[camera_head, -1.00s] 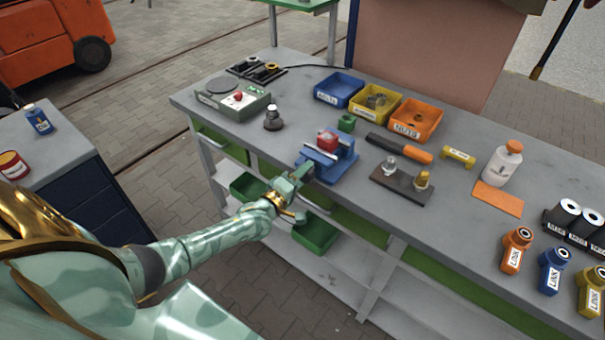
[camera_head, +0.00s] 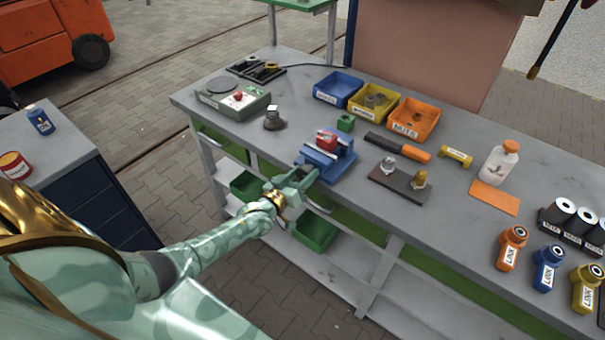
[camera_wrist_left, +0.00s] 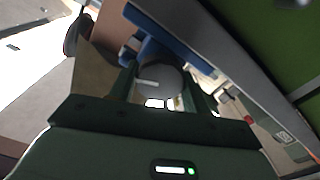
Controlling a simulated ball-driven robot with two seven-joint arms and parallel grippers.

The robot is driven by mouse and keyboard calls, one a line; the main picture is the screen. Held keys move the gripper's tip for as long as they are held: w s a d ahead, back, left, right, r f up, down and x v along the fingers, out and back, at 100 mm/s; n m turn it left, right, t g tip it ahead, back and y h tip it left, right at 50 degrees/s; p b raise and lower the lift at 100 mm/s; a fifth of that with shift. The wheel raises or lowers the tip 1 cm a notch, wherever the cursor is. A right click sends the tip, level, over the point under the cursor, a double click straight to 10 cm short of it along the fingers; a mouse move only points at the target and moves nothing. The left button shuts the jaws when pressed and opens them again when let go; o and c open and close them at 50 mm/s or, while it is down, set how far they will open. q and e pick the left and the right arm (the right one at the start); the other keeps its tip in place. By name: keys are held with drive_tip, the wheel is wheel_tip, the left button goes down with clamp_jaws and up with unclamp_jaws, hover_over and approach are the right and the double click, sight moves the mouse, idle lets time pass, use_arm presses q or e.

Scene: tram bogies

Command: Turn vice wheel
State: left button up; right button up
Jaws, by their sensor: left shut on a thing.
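The blue vice (camera_head: 341,166) stands at the front edge of the grey workbench, with a red block (camera_head: 327,139) at its jaws. My left gripper (camera_head: 307,178) is at the vice's front, just off the bench edge. In the left wrist view the vice's round grey wheel (camera_wrist_left: 160,82) sits between the two green fingers, with a pale bar across it, and the gripper is shut on it. In the head view the wheel is hidden by the gripper. Blue vice parts (camera_wrist_left: 150,47) show behind the wheel. My right gripper is not in view.
A dark board with two knobs (camera_head: 399,187) lies right of the vice, and an orange-handled tool (camera_head: 408,149) behind it. A dark-based post (camera_head: 274,120) stands to the left. Blue, yellow and orange bins (camera_head: 413,122) line the back. Green bins (camera_head: 314,232) sit on the shelf below.

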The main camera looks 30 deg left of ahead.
use_arm(q)
drive_tip(key=m, duration=0.4)
drive_tip(key=shift+s+f, duration=0.1)
drive_tip(key=shift+f, duration=0.1)
drive_tip(key=m, duration=0.5)
drive_tip(key=shift+d, duration=0.1)
drive_tip(key=m+b, duration=0.1)
drive_tip(key=m, duration=0.3)
drive_tip(key=shift+f+m, duration=0.1)
drive_tip(key=shift+m, duration=0.2)
drive_tip(key=shift+m+b, duration=0.75)
drive_tip(key=shift+m, duration=1.45)
drive_tip(key=o, duration=1)
drive_tip(key=s, duration=0.5)
drive_tip(key=s+a+p, duration=0.1)
drive_tip(key=s, duration=1)
drive_tip(key=shift+s+a, duration=0.15)
